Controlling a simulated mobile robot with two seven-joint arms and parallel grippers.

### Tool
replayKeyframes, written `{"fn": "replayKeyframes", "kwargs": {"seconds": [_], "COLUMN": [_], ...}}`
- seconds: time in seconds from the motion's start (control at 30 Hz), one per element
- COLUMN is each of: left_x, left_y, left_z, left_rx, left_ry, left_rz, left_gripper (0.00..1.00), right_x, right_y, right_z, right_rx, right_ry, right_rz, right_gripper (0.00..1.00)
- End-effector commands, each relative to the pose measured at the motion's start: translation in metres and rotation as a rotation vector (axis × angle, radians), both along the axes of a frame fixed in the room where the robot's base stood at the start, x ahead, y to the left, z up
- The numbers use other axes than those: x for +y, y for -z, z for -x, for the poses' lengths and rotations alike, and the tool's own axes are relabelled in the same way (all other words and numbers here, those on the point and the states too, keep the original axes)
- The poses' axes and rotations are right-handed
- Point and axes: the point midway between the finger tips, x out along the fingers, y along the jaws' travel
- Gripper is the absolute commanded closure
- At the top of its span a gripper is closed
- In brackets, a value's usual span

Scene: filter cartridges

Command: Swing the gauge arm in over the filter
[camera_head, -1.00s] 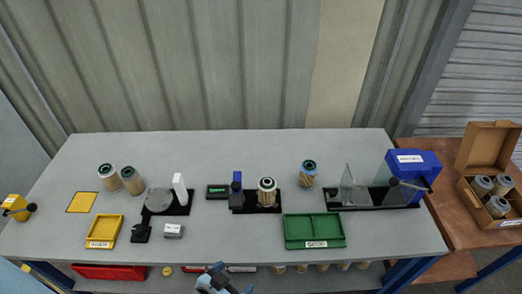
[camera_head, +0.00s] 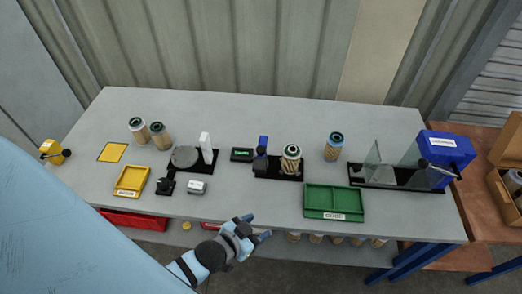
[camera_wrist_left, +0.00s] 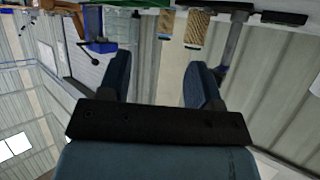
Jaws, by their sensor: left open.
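The gauge stands mid-table on a black base (camera_head: 268,174), with a blue post (camera_head: 263,142) at its left end. A dark part, likely the gauge arm (camera_head: 261,152), is at the post; its exact direction is too small to tell. The pleated filter (camera_head: 291,160) stands upright on the base, right of the post. My left gripper (camera_head: 260,228) is open and empty in front of the table, below the gauge in the picture. The left wrist view is upside down and shows the open fingers (camera_wrist_left: 160,80), the filter (camera_wrist_left: 197,30) and a grey post (camera_wrist_left: 233,45). My right gripper is out of view.
A green tray (camera_head: 335,214) lies right of my gripper at the table's front edge. Another filter (camera_head: 334,147) stands behind it. A black-based fixture with a blue box (camera_head: 443,147) is at the right. A small display (camera_head: 242,155) sits left of the gauge.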

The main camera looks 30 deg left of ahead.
Motion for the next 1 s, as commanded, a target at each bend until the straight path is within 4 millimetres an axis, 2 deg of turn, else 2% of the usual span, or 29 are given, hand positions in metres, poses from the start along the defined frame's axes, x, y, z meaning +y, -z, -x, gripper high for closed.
{"fn": "replayKeyframes", "kwargs": {"seconds": [0.03,0.1,0.17,0.2,0.23,0.3,0.4,0.5,0.6,0.67,0.77,0.87,0.9,1.0], "left_x": [-0.004,-0.014,-0.028,-0.038,-0.047,-0.068,-0.095,-0.113,-0.118,-0.111,-0.086,-0.042,-0.021,0.030], "left_y": [-0.017,-0.053,-0.090,-0.114,-0.132,-0.168,-0.204,-0.219,-0.217,-0.209,-0.194,-0.183,-0.182,-0.190], "left_z": [-0.026,-0.062,-0.090,-0.104,-0.112,-0.122,-0.122,-0.115,-0.109,-0.109,-0.119,-0.139,-0.149,-0.172], "left_rx": [-0.111,-0.310,-0.507,-0.639,-0.735,-0.946,-1.213,-1.422,-1.553,-1.584,-1.541,-1.366,-1.260,-0.964], "left_ry": [0.038,0.114,0.204,0.273,0.329,0.474,0.719,1.003,1.325,1.531,1.880,2.211,2.324,2.531], "left_rz": [-0.030,-0.084,-0.136,-0.173,-0.198,-0.262,-0.363,-0.482,-0.630,-0.731,-0.927,-1.142,-1.227,-1.406], "left_gripper": [0.41,0.41,0.41,0.41,0.41,0.41,0.41,0.41,0.41,0.41,0.41,0.41,0.41,0.41], "right_x": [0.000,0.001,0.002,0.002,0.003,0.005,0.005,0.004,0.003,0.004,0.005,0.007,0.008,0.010], "right_y": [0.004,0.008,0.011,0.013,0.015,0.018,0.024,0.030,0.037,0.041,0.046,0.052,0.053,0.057], "right_z": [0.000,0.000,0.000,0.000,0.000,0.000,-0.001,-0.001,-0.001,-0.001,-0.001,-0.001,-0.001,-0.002], "right_rx": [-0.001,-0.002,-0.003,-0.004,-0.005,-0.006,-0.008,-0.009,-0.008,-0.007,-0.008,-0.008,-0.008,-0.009], "right_ry": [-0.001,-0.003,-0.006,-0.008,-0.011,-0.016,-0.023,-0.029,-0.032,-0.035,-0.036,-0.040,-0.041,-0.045], "right_rz": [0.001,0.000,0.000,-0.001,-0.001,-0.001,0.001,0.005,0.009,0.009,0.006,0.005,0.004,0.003], "right_gripper": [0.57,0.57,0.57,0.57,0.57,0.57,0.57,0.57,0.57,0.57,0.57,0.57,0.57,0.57]}}
